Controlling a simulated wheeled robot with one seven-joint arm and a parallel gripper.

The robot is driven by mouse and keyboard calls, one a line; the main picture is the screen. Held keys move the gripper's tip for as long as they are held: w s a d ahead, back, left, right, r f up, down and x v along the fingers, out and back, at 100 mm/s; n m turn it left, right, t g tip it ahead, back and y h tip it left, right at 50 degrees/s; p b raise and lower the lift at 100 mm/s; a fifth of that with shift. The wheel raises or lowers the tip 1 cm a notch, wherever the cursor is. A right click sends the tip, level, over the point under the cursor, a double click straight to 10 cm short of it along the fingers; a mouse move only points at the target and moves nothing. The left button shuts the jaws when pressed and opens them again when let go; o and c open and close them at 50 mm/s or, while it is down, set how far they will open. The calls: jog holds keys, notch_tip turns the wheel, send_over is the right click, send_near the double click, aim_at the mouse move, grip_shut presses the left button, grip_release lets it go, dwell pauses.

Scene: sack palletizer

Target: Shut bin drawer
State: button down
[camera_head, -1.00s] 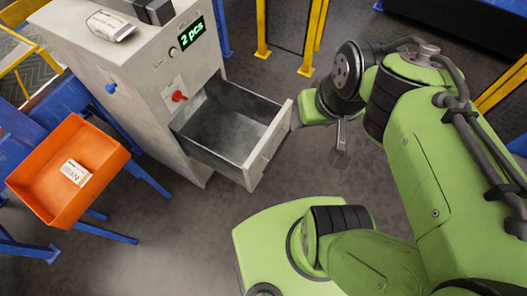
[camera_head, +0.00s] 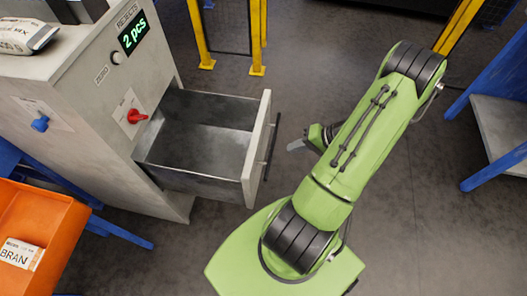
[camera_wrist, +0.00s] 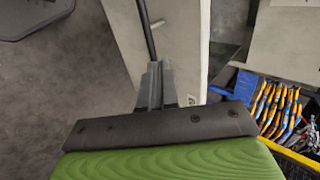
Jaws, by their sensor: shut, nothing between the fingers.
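The bin drawer (camera_head: 205,132) is pulled out of the grey cabinet (camera_head: 95,100) and looks empty inside. Its pale front panel (camera_head: 257,150) carries a dark bar handle (camera_head: 272,145). In the wrist view the front panel (camera_wrist: 178,30) and the handle (camera_wrist: 146,30) lie just beyond my fingers. My gripper (camera_head: 295,146) is to the right of the drawer front, with a small gap to the handle in the head view. The fingers (camera_wrist: 157,85) are shut and empty. Whether they touch the handle I cannot tell.
A red knob (camera_head: 137,116) and a "2 pcs" display (camera_head: 133,35) are on the cabinet. A sack (camera_head: 25,35) lies on top. An orange bin (camera_head: 35,225) with a small pack stands lower left. Yellow posts (camera_head: 200,35) stand behind.

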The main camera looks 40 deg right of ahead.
aim_at(258, 153)
jog(key=w+a+f, duration=0.1)
jog(key=w, duration=0.1)
jog(key=w+a+f+b, duration=0.1)
jog(key=w+a+f, duration=0.1)
jog(key=w+a+f+b, duration=0.1)
jog(key=w+a, duration=0.1)
jog(key=shift+w+a+f, duration=0.1)
jog(key=shift+w+f, duration=0.2)
jog(key=shift+w+a, duration=0.15)
jog(key=shift+w, duration=0.1)
jog(key=shift+w+a, duration=0.1)
